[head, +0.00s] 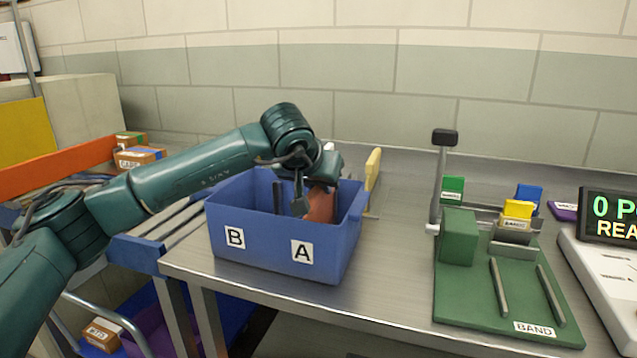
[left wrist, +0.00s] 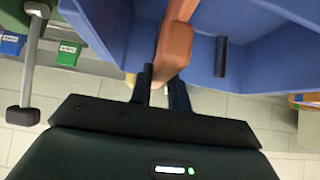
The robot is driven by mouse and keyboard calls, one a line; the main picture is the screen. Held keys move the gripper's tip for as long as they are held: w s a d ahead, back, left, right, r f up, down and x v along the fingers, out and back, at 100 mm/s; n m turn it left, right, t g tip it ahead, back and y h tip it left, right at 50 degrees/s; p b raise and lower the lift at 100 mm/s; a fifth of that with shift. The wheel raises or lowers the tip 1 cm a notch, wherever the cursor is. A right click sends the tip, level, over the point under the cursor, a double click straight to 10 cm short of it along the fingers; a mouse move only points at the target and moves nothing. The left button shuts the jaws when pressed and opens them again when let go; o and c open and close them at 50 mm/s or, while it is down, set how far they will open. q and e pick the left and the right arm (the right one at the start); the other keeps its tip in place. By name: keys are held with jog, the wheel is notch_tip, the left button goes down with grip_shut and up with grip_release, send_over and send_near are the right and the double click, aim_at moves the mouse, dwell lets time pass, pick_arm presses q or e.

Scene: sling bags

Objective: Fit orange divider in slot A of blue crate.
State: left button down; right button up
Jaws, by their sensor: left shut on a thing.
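The blue crate (head: 275,247) stands on the metal table, with label B on the left of its front wall and label A on the right. My left gripper (head: 306,203) is shut on the orange divider (head: 321,206), which is upright inside the crate on the A side. In the left wrist view the divider (left wrist: 175,45) runs from between the fingers (left wrist: 160,92) along the crate's inside (left wrist: 200,60). A dark upright rail (left wrist: 221,56) shows on the crate wall beside it. The divider's lower edge and the slot around it are hidden, so I cannot tell whether it is seated.
A pale yellow panel (head: 373,168) stands by the crate's right rear. A green fixture labelled BAND (head: 480,300) with small coloured cards is to the right. A display (head: 612,217) stands at far right. Bare tabletop (head: 395,270) lies between crate and fixture.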

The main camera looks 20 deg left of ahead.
pick_arm(q)
jog(key=shift+f, duration=0.35)
pick_arm(e)
jog(key=shift+s+d+f, duration=0.1)
jog(key=shift+s+f, duration=0.1)
jog(key=shift+f, duration=0.05)
pick_arm(q)
jog(key=shift+f, duration=0.1)
jog(key=shift+f+b, duration=0.35)
jog(key=shift+b, duration=0.15)
jog(key=shift+f, duration=0.25)
jog(key=c, duration=1.3)
grip_release()
pick_arm(e)
jog(key=shift+s+d+r+t, duration=0.1)
jog(key=shift+d+r+t, duration=0.1)
jog(key=shift+t, duration=0.1)
pick_arm(q)
jog(key=shift+o, duration=0.2)
jog(key=v, duration=1.3)
pick_arm(e)
jog(key=shift+r, duration=0.1)
pick_arm(q)
jog(key=shift+r, duration=0.1)
jog(key=shift+s, duration=0.1)
